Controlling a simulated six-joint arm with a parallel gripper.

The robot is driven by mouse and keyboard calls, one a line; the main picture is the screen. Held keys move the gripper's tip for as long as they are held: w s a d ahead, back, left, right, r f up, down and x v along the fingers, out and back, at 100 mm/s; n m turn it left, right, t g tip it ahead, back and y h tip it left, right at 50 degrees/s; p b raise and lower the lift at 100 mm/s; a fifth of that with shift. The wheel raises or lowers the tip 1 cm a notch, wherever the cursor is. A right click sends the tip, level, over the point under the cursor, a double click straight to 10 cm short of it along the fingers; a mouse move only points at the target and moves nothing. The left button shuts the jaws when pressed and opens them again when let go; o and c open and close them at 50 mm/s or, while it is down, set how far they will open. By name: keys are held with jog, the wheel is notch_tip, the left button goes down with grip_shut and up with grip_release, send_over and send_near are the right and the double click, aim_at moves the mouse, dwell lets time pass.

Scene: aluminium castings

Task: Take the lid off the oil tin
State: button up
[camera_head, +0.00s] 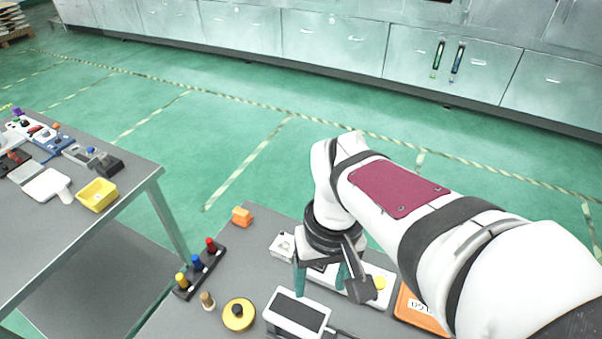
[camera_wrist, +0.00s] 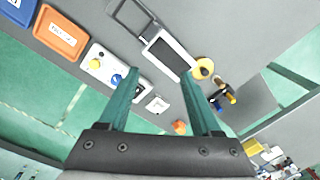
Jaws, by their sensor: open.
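A round yellow tin (camera_head: 231,324), which looks like the oil tin, stands near the front edge of the grey table in the head view. A dark knob (camera_head: 238,310) sits on its yellow top, so its lid appears to be on. In the wrist view the tin (camera_wrist: 203,67) is just beyond the right fingertip. My gripper (camera_head: 321,276) is open and empty, fingers pointing down, to the right of the tin and apart from it. Its two teal fingers (camera_wrist: 160,78) also show in the wrist view, with bare table between them.
A white box with a dark top (camera_head: 298,311) stands right of the tin. A small brown peg (camera_head: 207,300) and a rack of coloured knobs (camera_head: 200,269) are to its left. An orange block (camera_head: 242,216), a white button panel (camera_head: 380,283) and an orange tray (camera_head: 420,313) are also on the table.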

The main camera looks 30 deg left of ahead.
aim_at(237, 308)
jog(key=s+a+f+n, duration=0.2)
jog(key=a+n, duration=0.2)
jog(key=a, duration=0.4)
jog(key=s+a+f+n, duration=0.1)
jog(key=a+f+n, duration=0.2)
jog(key=a, duration=0.4)
jog(key=f, duration=0.5)
jog(key=a+f, duration=0.1)
jog(key=f, duration=0.9)
jog(key=shift+s+a, duration=0.2)
jog(key=shift+s, duration=0.1)
grip_shut()
